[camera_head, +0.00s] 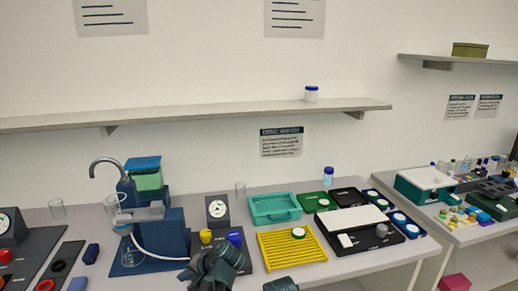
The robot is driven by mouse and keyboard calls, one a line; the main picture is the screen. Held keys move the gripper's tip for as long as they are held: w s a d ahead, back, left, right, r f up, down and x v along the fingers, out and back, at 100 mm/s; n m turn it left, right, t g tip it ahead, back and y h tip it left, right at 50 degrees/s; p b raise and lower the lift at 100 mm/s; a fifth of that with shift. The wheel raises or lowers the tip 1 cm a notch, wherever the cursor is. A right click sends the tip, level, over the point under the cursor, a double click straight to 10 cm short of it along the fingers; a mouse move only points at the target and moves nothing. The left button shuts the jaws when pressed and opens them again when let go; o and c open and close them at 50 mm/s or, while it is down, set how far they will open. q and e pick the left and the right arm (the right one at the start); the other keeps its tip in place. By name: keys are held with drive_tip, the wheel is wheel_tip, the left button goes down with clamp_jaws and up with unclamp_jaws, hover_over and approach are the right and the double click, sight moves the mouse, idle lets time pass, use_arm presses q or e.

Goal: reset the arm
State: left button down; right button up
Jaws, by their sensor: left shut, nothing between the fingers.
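My left gripper (215,268) is dark and shows at the bottom of the head view, left of the middle. It is shut and empty, in front of the blue rig and left of the yellow rack. It hides part of the dark base plate behind it.
The blue rig (166,234) with a curved tap and a gauge (217,210) stand behind my gripper. A yellow slatted rack (291,250), a teal tray (274,208) and a black tray (366,245) lie to the right. A wall shelf (200,112) runs above.

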use_arm(q)
drive_tip(key=s+d+f+n+g+h, duration=0.2)
drive_tip(key=s+d+f+h, duration=0.1)
drive_tip(key=s+f+h, duration=0.3)
drive_tip(key=s+d+m+g+h, duration=0.1)
drive_tip(key=s+d, duration=0.4)
drive_tip(key=d, duration=0.2)
drive_tip(key=s+d+f+m, duration=0.1)
drive_tip(key=s+d+m, duration=0.1)
drive_tip(key=s+d, duration=0.4)
drive_tip(key=shift+d+g+h, duration=0.4)
drive_tip(key=shift+d, duration=0.85)
